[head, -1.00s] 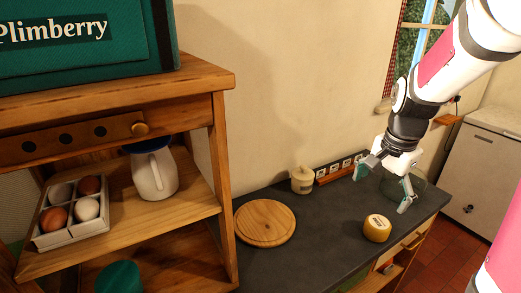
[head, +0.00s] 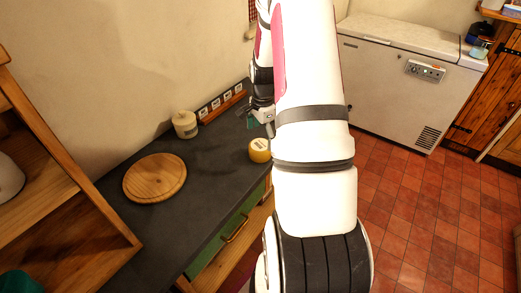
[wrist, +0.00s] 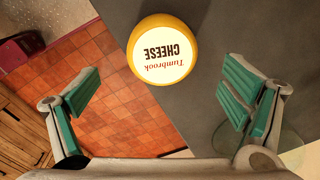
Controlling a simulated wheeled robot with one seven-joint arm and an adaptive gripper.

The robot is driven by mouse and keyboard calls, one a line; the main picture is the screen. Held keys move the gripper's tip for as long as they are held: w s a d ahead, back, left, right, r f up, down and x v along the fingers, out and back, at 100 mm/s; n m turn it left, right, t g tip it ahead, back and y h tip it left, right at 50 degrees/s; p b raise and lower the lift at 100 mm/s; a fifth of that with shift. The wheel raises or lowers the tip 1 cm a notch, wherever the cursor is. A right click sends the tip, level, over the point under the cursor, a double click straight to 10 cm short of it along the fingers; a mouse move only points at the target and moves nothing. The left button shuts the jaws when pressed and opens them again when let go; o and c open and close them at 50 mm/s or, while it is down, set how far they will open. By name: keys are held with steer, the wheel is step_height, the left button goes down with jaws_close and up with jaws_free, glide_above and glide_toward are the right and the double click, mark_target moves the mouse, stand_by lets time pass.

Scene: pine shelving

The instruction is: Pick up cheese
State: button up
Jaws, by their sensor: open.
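The cheese (head: 260,149) is a round yellow wheel standing near the front edge of the dark countertop in the head view. In the wrist view the cheese (wrist: 162,49) shows from above, with a white label reading "Tumbrook CHEESE". My gripper (wrist: 155,100) is open, its two green-padded fingers wide apart and empty. The cheese lies beyond the fingertips, near the top of the wrist picture, between the two fingers' lines. In the head view my gripper (head: 266,122) is mostly hidden behind my arm, just above and behind the cheese.
A round wooden board (head: 155,178) and a lidded cream jar (head: 185,124) stand on the dark counter (head: 205,160). A small rack with labelled pieces (head: 222,106) runs along the wall. Pine shelving (head: 60,215) rises at left. A white chest freezer (head: 400,80) stands beyond the tiled floor.

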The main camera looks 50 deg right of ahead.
mark_target(260, 145)
steer(key=shift+w+f+p, duration=0.15)
steer(key=shift+f+p, duration=0.2)
steer(key=shift+f, duration=1.3)
steer(key=shift+w+f+p, duration=0.15)
steer(key=shift+f+p, duration=0.2)
steer(key=shift+f, duration=1.25)
steer(key=c, duration=1.7)
steer(key=shift+r, duration=0.1)
